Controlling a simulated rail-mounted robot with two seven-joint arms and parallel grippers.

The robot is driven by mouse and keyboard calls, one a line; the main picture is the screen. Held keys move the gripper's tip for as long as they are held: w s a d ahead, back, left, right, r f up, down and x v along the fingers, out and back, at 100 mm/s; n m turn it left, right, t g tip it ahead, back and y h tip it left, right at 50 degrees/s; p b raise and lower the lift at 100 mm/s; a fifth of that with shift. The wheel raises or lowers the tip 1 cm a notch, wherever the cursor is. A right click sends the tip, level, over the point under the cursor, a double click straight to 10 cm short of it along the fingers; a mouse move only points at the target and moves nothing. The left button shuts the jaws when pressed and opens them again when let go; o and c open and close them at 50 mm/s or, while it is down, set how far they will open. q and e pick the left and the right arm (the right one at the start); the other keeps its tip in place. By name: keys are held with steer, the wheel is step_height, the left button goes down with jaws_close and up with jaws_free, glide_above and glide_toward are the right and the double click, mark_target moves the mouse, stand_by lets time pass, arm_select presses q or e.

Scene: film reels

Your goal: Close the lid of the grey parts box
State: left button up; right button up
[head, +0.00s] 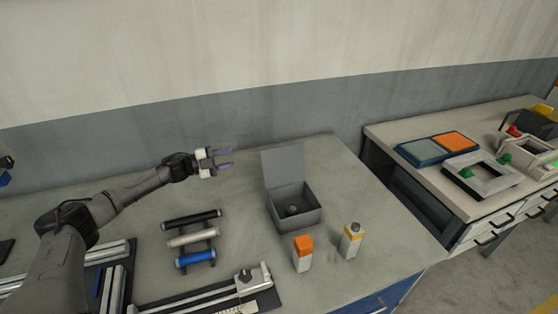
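The grey parts box (297,217) stands on the workbench right of centre, with a dark round item (293,209) inside. Its lid (283,166) is open and stands upright at the box's back edge. My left gripper (226,158) is open and empty, to the left of the lid and apart from it, with its fingers pointing right toward the lid. My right gripper does not show.
An orange-capped bottle (303,256) and a white bottle with a yellow band (351,241) stand in front of the box. A rack of rollers (193,238) lies to its left. A second bench (440,184) with trays is at the right, across a gap.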

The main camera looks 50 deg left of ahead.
mark_target(268, 152)
arm_select(q)
steer(key=shift+f+b+x, duration=0.2)
steer(key=shift+b+x, duration=0.5)
steer(key=shift+x, duration=1.65)
steer(key=shift+f+b+x, duration=0.2)
steer(key=shift+b+x, duration=0.55)
steer(key=shift+x, duration=1.6)
steer(key=shift+f+b+x, duration=0.2)
steer(key=shift+b+x, duration=0.5)
steer(key=shift+x, duration=1.65)
steer(key=shift+w, duration=0.15)
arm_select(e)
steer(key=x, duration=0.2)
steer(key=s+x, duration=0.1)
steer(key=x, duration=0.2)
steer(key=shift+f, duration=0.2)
arm_select(q)
steer(key=shift+d, duration=0.1)
steer(key=c, duration=0.6)
jaws_close()
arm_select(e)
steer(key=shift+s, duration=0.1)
arm_select(q)
steer(key=shift+r, duration=0.1)
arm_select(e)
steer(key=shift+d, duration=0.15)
